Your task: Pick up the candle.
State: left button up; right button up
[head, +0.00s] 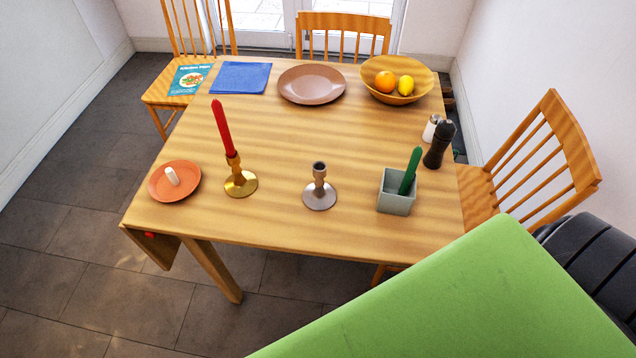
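Three candle-like things stand on the wooden table (290,222). A tall red candle (222,130) stands slightly tilted in a brass holder (241,184) at the left. A dark green candle (410,171) leans in a grey-green square box (396,201) at the front right. A short white candle (172,176) is on an orange plate (187,190) near the left front corner. A silver holder (319,196) between the brass holder and the box is empty. Neither of my grippers is in view.
A pink-brown plate (311,84), blue cloth (239,78) and fruit bowl (425,88) lie toward the back. A black mill (439,146) and white shaker (430,128) stand near the right edge. Chairs (552,150) surround the table. A large green surface (480,300) covers the lower right.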

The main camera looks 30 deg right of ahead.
aim_at(417, 152)
jog(key=i+j+z, duration=0.1)
jog(key=z, duration=1.6)
jog(key=k+j, duration=0.05)
